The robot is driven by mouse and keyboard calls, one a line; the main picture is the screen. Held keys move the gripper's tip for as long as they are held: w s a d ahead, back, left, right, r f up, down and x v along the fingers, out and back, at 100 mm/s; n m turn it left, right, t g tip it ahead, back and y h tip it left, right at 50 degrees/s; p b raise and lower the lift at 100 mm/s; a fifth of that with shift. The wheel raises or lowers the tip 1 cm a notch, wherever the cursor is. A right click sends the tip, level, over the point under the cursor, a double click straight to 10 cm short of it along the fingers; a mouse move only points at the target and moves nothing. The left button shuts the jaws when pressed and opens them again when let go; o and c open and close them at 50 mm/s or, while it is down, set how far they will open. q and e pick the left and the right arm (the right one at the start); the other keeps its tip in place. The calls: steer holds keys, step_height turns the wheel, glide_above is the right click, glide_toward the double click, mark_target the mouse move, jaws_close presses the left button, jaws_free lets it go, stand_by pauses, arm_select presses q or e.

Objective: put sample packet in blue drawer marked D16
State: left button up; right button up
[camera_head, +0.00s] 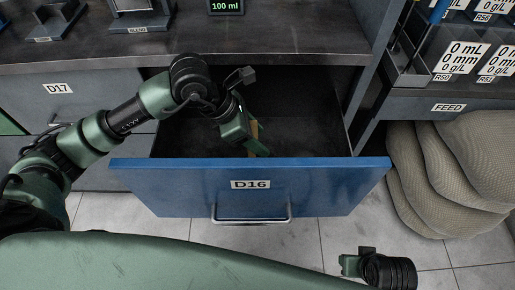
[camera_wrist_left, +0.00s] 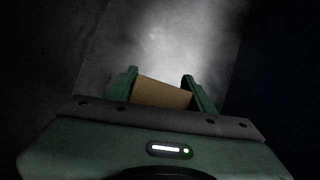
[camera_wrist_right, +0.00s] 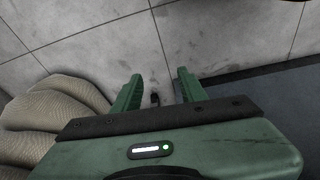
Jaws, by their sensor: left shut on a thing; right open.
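The blue drawer marked D16 (camera_head: 330,183) is pulled open below the bench. Its dark inside shows behind the blue front. My left gripper (camera_head: 256,140) is inside the drawer opening, behind the front panel, pointing down. It is shut on the tan sample packet (camera_wrist_left: 162,94), which sits between its fingers in the left wrist view. In the head view only a small tan sliver of the packet shows beside the fingers. How far the packet is from the drawer floor I cannot tell. My right gripper (camera_wrist_right: 156,90) is open and empty above the tiled floor.
The drawer handle (camera_head: 251,219) sticks out at the front. A closed grey drawer marked D17 (camera_head: 90,97) is at the left. Stacked sacks (camera_head: 450,170) lie on the right under a FEED shelf (camera_head: 448,107). The dark bench top (camera_head: 290,38) is above the drawer.

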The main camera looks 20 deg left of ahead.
arm_select(q)
step_height(320, 180, down, 4)
steer(key=shift+f+b, duration=0.15)
steer(key=shift+b, duration=0.25)
steer(key=shift+f, duration=0.1)
arm_select(e)
steer(key=v, duration=0.3)
steer(key=shift+w, duration=0.25)
arm_select(q)
steer(key=shift+f, duration=0.1)
arm_select(e)
steer(key=shift+r, duration=0.2)
arm_select(q)
steer(key=o, duration=1.4)
arm_select(e)
steer(key=shift+r, duration=0.25)
arm_select(q)
steer(key=p+v, duration=0.1)
steer(key=v, duration=1.1)
steer(key=shift+p, duration=0.35)
arm_select(e)
step_height(320, 180, down, 7)
steer(key=shift+w+r, duration=0.15)
